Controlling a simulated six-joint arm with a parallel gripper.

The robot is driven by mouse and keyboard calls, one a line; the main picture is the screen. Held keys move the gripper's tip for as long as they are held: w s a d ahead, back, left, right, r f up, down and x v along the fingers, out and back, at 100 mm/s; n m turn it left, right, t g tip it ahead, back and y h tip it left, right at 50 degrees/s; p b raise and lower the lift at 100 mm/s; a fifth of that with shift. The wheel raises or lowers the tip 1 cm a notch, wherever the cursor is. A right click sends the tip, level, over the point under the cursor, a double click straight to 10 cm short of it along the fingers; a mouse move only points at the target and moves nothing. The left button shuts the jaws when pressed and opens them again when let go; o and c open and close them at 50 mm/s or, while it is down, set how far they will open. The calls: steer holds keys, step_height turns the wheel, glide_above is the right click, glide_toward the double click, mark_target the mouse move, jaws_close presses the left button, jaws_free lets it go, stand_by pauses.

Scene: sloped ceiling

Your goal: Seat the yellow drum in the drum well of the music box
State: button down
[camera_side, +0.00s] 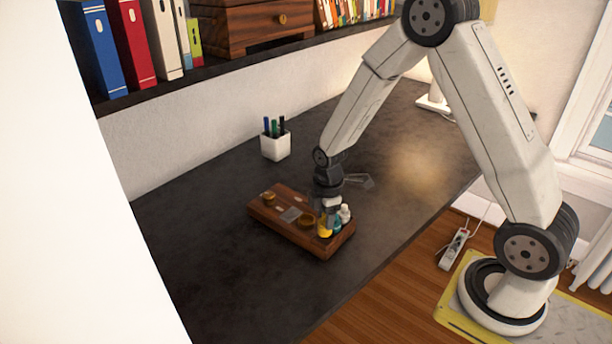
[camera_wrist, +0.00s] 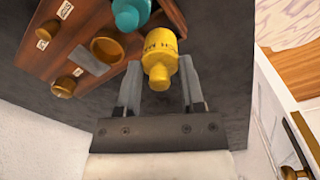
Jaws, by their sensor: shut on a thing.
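The yellow drum (camera_side: 324,229) is a small cylinder with a narrower end and dark lettering. My gripper (camera_side: 327,207) is shut on it, and in the wrist view the drum (camera_wrist: 159,56) sits between the two fingers (camera_wrist: 163,85). The wooden music box (camera_side: 276,224) lies on the dark desk. A round, brass-coloured ring-shaped recess (camera_wrist: 107,48) opens in its top, also visible in the side view (camera_side: 306,221); it looks empty. The drum is beside this ring, at the box's right end. I cannot tell whether the drum touches the box.
A teal drum-like piece (camera_wrist: 130,12) and a white-topped piece (camera_side: 345,212) stand close to the held drum. The box also carries a grey plate (camera_side: 290,214) and a brass knob (camera_side: 268,198). A white pen cup (camera_side: 276,146) stands behind. The desk's left front is clear.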

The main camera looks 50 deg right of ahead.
steer(key=s+a+r, duration=0.1)
steer(key=s+r, duration=0.8)
steer(key=s, duration=0.4)
steer(key=shift+s+a+r, duration=0.25)
steer(key=shift+s, duration=0.1)
steer(key=shift+w, duration=0.1)
stand_by(0.4)
steer(key=w+d, duration=0.1)
steer(key=w, duration=0.6)
steer(key=shift+d, duration=0.4)
steer(key=shift+w+r, duration=0.1)
steer(key=shift+w, duration=0.1)
